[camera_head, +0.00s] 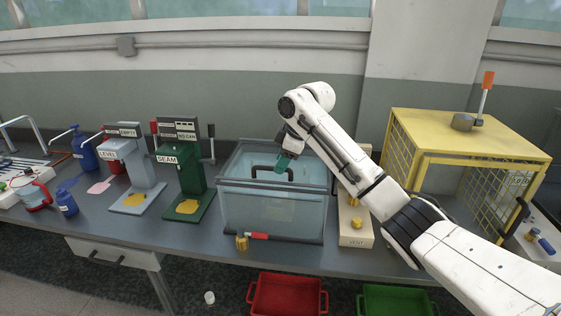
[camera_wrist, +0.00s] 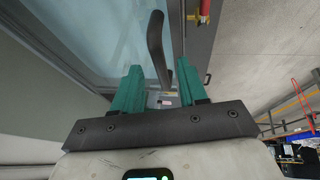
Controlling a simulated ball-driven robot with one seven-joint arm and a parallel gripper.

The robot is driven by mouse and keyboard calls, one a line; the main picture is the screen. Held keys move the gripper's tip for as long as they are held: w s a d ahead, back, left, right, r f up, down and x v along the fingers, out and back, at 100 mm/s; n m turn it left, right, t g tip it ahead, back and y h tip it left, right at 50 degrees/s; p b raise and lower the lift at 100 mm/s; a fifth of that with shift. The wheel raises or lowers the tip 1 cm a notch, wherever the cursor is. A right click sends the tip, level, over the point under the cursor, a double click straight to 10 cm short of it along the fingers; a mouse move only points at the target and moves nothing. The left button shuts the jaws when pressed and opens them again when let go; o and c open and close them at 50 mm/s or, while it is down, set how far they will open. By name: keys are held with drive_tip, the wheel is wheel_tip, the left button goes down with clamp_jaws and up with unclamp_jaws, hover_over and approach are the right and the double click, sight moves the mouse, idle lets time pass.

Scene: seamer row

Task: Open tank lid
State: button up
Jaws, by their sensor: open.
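The clear glass tank (camera_head: 262,212) stands on the bench in the middle of the head view, with water inside. Its glass lid (camera_head: 240,168) lies flat on top and looks closed. A dark arched handle (camera_head: 262,169) rises from the lid. My gripper (camera_head: 285,165) is over the tank top, close to the right end of the handle. In the wrist view my gripper (camera_wrist: 154,85) has its two green fingers apart, and the dark handle (camera_wrist: 157,45) shows between and beyond them. I cannot tell whether the fingers touch it.
A green SEAM machine (camera_head: 184,160) and a grey LEVEL machine (camera_head: 130,165) stand left of the tank. A VENT box (camera_head: 355,225) and a yellow cage (camera_head: 470,140) stand to the right. Red (camera_head: 287,297) and green (camera_head: 398,301) crates sit on the floor below.

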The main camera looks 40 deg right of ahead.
drive_tip(key=shift+w+f, duration=0.3)
drive_tip(key=shift+f, duration=0.35)
drive_tip(key=shift+c, duration=0.3)
clamp_jaws()
